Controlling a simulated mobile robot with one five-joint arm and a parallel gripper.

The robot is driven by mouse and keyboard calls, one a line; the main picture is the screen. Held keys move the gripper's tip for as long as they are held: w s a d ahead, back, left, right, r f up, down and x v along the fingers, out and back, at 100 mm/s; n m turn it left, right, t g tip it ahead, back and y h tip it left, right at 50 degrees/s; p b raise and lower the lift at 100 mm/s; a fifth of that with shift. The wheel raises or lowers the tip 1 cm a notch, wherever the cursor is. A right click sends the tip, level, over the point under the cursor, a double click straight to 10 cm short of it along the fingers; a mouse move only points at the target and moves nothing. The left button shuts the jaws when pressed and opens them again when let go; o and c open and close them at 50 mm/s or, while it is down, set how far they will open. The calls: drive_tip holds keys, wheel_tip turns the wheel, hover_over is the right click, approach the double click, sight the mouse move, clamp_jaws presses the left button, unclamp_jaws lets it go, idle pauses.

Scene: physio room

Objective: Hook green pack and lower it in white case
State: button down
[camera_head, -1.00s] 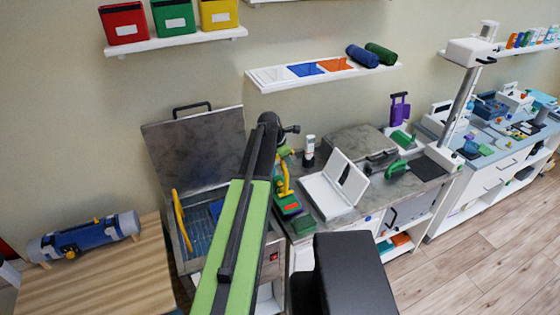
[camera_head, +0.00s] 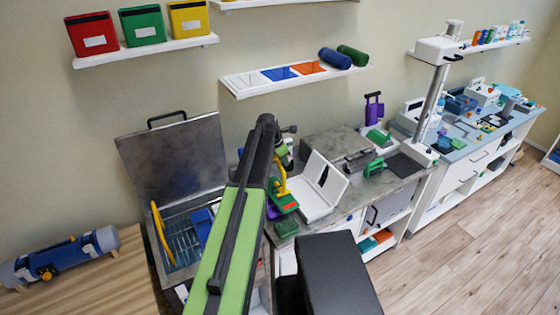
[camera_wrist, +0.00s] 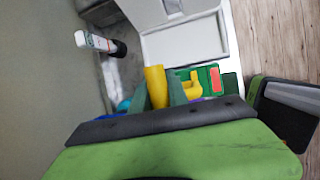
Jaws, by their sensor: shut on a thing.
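My gripper (camera_wrist: 158,92) is shut on a yellow tool (camera_wrist: 154,80); its fingers show on both sides of it. In the head view the yellow tool (camera_head: 282,180) hangs below the arm's end. A green pack (camera_head: 284,203) with a red-orange patch is just below it. In the wrist view the green pack (camera_wrist: 214,74) shows its red label and a yellow loop right of the tool. I cannot tell whether tool and pack are joined. The white case (camera_head: 313,205) stands open on the counter, right of the pack; it fills the wrist view's top (camera_wrist: 184,42).
An open steel basin (camera_head: 170,150) with a yellow handle stands left of my arm. A small dark green block (camera_head: 287,228) lies at the counter's front. A grey case (camera_head: 329,146) and a purple-handled item (camera_head: 373,106) stand behind the white case. A wooden bench (camera_head: 95,280) is far left.

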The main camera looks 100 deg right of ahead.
drive_tip(key=s+d, duration=0.3)
drive_tip(key=s, duration=1)
drive_tip(key=shift+f, duration=0.1)
drive_tip(key=shift+f+b, duration=0.6)
drive_tip(key=shift+b, duration=0.1)
drive_tip(key=shift+f, duration=0.1)
idle(2.0)
